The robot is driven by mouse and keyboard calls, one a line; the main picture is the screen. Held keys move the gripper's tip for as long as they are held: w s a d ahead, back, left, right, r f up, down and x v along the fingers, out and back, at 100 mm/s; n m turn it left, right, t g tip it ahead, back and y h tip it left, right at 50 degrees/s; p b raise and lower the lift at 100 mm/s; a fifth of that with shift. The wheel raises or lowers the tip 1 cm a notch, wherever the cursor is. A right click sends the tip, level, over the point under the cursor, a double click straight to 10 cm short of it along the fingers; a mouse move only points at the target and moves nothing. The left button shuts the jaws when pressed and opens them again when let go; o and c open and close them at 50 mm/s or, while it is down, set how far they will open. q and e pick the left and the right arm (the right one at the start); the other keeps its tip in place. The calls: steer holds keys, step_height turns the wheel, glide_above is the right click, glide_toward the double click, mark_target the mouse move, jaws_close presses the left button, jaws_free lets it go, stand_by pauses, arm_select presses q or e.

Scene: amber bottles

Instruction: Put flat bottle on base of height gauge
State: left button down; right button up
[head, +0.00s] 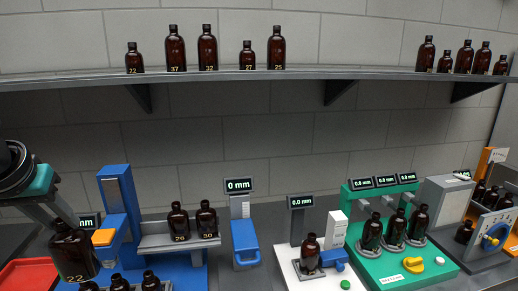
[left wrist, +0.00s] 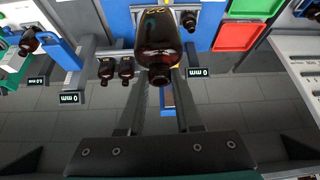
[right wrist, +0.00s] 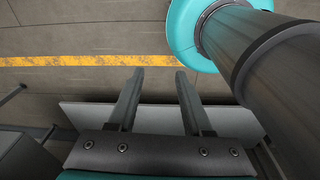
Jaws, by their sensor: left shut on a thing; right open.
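A dark amber bottle (head: 75,255) with a black cap and the number 22 is held by my left gripper (head: 62,216), at the lower left of the head view. In the left wrist view the bottle (left wrist: 158,48) sits between the two fingers (left wrist: 163,88). Behind it stands a blue column with a blue slide (head: 117,200) and an orange block, likely the height gauge. Its base is partly hidden and I cannot tell if the bottle touches it. My right gripper (right wrist: 158,84) is open and empty, seen only in the right wrist view.
Several bottles are in front, low in the head view. A blue gauge (head: 243,235), a white station (head: 300,270) and a green station (head: 385,255) are further right. A red tray (head: 25,272) is at left.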

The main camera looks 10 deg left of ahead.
mark_target(73, 273)
arm_select(q)
steer(key=f+b, duration=0.1)
steer(key=f, duration=0.2)
steer(key=s+f+b, duration=0.1)
steer(key=f, duration=0.3)
steer(key=f+b, duration=0.2)
steer(key=f, duration=0.1)
steer(key=shift+s+d+f, duration=0.2)
steer(key=shift+d+f, duration=0.05)
steer(key=shift+f, duration=0.05)
steer(key=w+d+f+m+h+b, duration=0.1)
steer(key=w+d+f+m+b, duration=0.1)
steer(key=d+f+b, duration=0.5)
steer(key=w+d+f+m+h+b, duration=0.1)
steer(key=w+d+f+m+b, duration=0.1)
steer(key=d+f+b, duration=0.4)
steer(key=d+f, duration=0.5)
steer(key=d, duration=0.3)
steer(key=shift+w+d+b, duration=0.2)
steer(key=shift+d+b, duration=0.2)
steer(key=shift+f, duration=0.1)
